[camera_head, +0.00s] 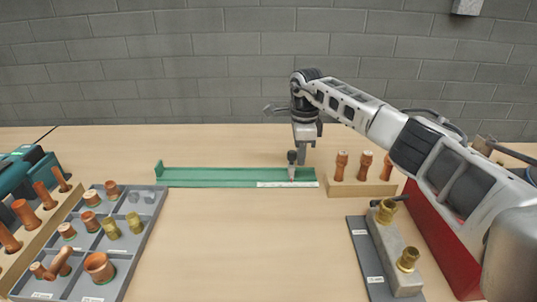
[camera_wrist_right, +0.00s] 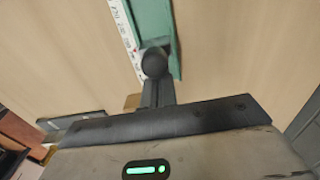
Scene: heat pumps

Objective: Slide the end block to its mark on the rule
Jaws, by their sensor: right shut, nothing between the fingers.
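The green rail (camera_head: 215,176) lies across the table toward the back, with a raised stop at its left end. A white rule strip (camera_head: 272,184) runs along its right part. The grey end block (camera_head: 291,173) with a dark round knob sits on the rail near its right end. The knob (camera_wrist_right: 154,63) shows in the right wrist view beyond the fingers, which hide most of the block. My right gripper (camera_head: 302,158) is shut and empty, pointing down just right of the knob; I cannot tell whether it touches. The mark is too small to read. My left gripper is not in view.
A wooden stand (camera_head: 360,187) with copper fittings is just right of the rail. A grey tray (camera_head: 128,245) of fittings is at left. A grey block with brass fittings (camera_head: 393,250) and a red box (camera_head: 442,250) are at right. The front middle table is clear.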

